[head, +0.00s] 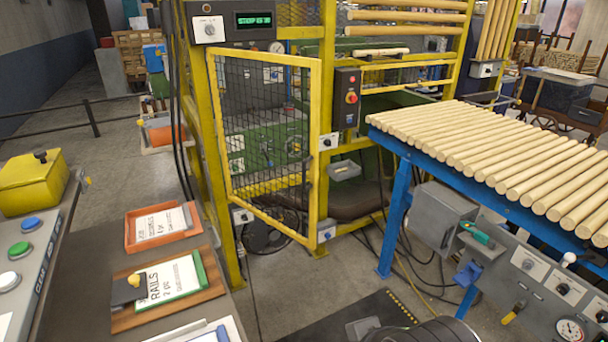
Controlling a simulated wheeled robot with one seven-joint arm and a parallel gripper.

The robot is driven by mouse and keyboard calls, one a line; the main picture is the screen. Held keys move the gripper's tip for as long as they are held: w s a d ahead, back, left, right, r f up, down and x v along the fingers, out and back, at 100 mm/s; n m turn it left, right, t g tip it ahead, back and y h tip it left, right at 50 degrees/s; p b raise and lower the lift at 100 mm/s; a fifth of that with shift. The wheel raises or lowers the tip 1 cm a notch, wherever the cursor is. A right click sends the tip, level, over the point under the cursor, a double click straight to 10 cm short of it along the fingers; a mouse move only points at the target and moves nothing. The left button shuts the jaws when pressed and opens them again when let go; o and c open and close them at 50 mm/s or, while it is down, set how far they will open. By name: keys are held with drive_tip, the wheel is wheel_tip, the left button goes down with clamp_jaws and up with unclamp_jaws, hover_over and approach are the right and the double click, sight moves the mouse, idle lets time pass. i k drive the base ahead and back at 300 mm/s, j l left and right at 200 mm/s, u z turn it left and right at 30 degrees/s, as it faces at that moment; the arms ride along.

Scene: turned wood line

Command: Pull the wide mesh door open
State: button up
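The wide mesh door (316,110) has a yellow frame with dark wire mesh and stands in the middle of the head view, at the front of the yellow machine cage. Its left edge runs along the left yellow post (229,235), and its right edge is close to the right post (328,85). I cannot tell whether it is fully shut or slightly ajar. A small grey box with a dark knob (328,142) sits by its right edge, and another grey block (326,232) is near its lower right corner. My gripper is not in view.
A blue-framed table (390,225) of wooden rods stands at right. A control box with a red button (350,98) hangs right of the door. Concrete floor and a dark mat (335,325) lie in front.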

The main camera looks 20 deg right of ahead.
sight(314, 63)
drive_tip(key=i+l+u, duration=0.2)
drive_tip(key=u, duration=0.3)
drive_tip(key=i+l+u, duration=0.25)
drive_tip(key=u, duration=0.25)
drive_tip(key=i+l+u, duration=0.15)
drive_tip(key=l+u, duration=1.3)
drive_tip(key=i+j, duration=0.05)
